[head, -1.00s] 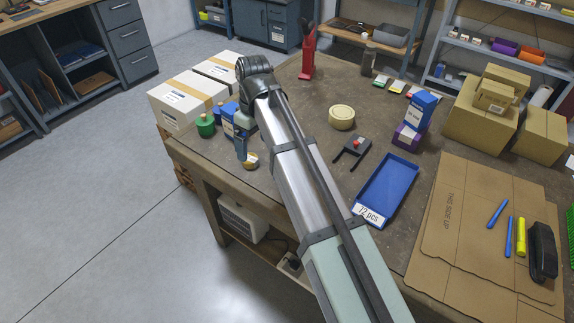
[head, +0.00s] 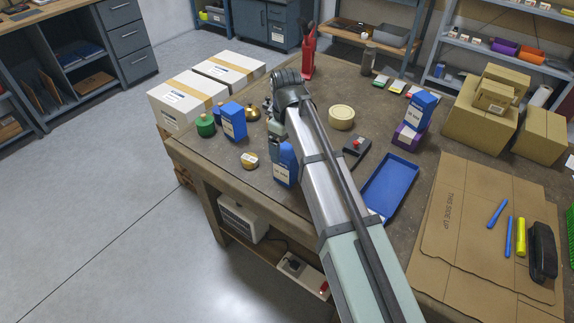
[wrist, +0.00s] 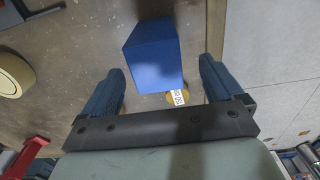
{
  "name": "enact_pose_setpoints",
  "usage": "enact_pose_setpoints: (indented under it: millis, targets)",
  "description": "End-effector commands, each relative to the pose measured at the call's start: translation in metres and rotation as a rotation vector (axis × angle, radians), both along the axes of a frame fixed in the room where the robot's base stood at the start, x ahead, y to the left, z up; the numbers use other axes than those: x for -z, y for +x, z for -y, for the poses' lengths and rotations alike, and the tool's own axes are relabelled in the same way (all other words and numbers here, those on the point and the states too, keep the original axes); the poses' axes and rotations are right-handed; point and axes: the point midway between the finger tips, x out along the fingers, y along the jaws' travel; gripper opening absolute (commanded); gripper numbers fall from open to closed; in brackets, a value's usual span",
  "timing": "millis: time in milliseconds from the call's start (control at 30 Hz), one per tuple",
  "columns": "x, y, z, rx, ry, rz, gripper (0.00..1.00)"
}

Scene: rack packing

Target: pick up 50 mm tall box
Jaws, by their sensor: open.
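A blue box with a white label (head: 283,166) stands on the bench near its front edge, partly covered by my arm in the head view. The label is too small to read surely. A blue box (wrist: 152,55) also shows in the wrist view, lying in the gap between my finger lines and apart from both fingers. My gripper (wrist: 162,70) is open and empty; in the head view it is mostly hidden by my arm. Two similar blue boxes stand elsewhere, one at the left (head: 232,121) and one in a purple holder (head: 421,110).
A brass disc (head: 250,160) lies close to the near box. A blue tray (head: 392,187) and cardboard (head: 462,215) lie to the right. The bench edge is close.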

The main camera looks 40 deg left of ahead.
Motion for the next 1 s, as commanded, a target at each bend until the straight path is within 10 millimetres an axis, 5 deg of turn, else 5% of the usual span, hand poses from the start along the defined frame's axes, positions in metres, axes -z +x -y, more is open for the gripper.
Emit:
enact_pose_setpoints:
  millis: [367, 700, 1000]
  targets:
    - [0.017, 0.002, 0.000, 0.000, -0.001, -0.001, 0.94]
    - [0.056, 0.005, 0.001, 0.000, -0.001, -0.001, 0.94]
    - [0.058, 0.005, 0.000, 0.000, 0.000, 0.000, 0.92]
